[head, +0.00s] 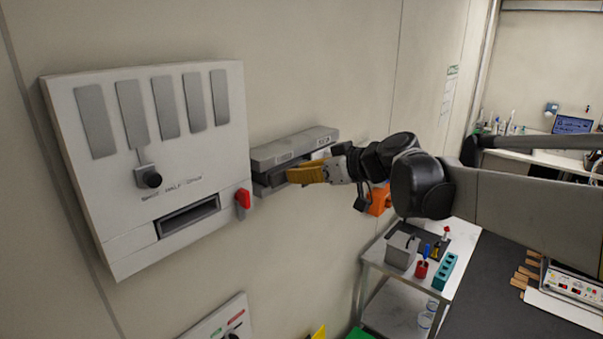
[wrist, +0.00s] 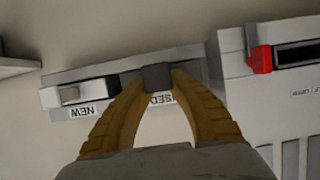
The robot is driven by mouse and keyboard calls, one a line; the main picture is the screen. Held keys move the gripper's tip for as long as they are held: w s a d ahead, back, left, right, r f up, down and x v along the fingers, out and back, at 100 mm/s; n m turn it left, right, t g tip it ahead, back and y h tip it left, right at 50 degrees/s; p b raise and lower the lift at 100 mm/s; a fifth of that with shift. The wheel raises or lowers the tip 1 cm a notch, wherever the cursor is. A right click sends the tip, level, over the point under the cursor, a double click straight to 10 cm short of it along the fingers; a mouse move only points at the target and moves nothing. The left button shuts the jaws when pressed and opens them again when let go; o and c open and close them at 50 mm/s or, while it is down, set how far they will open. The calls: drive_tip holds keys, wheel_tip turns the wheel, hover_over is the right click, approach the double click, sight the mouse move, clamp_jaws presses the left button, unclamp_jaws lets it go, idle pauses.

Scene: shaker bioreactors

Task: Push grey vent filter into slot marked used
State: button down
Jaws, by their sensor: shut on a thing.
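My gripper (head: 310,173) with its tan fingers is at the front of a grey wall rack (head: 295,146). In the wrist view my gripper (wrist: 158,82) is shut on the dark grey vent filter (wrist: 157,74). The filter lines up with the rack slot above the upside-down label USED (wrist: 160,99), which the fingers partly cover. I cannot tell how deep the filter sits in the slot. The other slot, labelled NEW (wrist: 81,111), holds a light grey block (wrist: 70,94). The fingers hide most of the filter in the head view.
A white wall panel (head: 120,240) with a red tab (head: 243,198) stands close beside the rack, and the tab also shows in the wrist view (wrist: 261,60). Below right is a metal cart (head: 375,250) with small items. A dark bench (head: 490,290) lies at right.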

drive_tip(key=shift+w+a, duration=0.35)
drive_tip(key=shift+a, duration=0.15)
idle(0.5)
drive_tip(key=c, duration=1.3)
unclamp_jaws()
drive_tip(key=v, duration=1.2)
drive_tip(key=s+d+f+m+h+b, duration=0.3)
drive_tip(key=s+d+f+b, duration=0.2)
drive_tip(key=f, duration=1.3)
drive_tip(key=s+d+f+m+h+b, duration=0.4)
drive_tip(key=s+f+b, duration=0.7)
drive_tip(key=f+b, duration=0.6)
drive_tip(key=s+d+f+m+g+h+b, duration=0.1)
drive_tip(key=s+d+f+m+h+b, duration=0.2)
drive_tip(key=f, duration=1.7)
drive_tip(key=shift+s+d+f+h+b, duration=0.15)
drive_tip(key=shift+s+d+b, duration=0.3)
drive_tip(key=shift+s+b, duration=0.75)
drive_tip(key=shift+s+d+h+b, duration=0.1)
drive_tip(key=shift+s+d+b, duration=0.4)
drive_tip(key=shift+b, duration=1.15)
drive_tip(key=shift+s+d+f+h+b, duration=0.15)
drive_tip(key=shift+s+d+b, duration=0.2)
drive_tip(key=shift+s+b, duration=0.85)
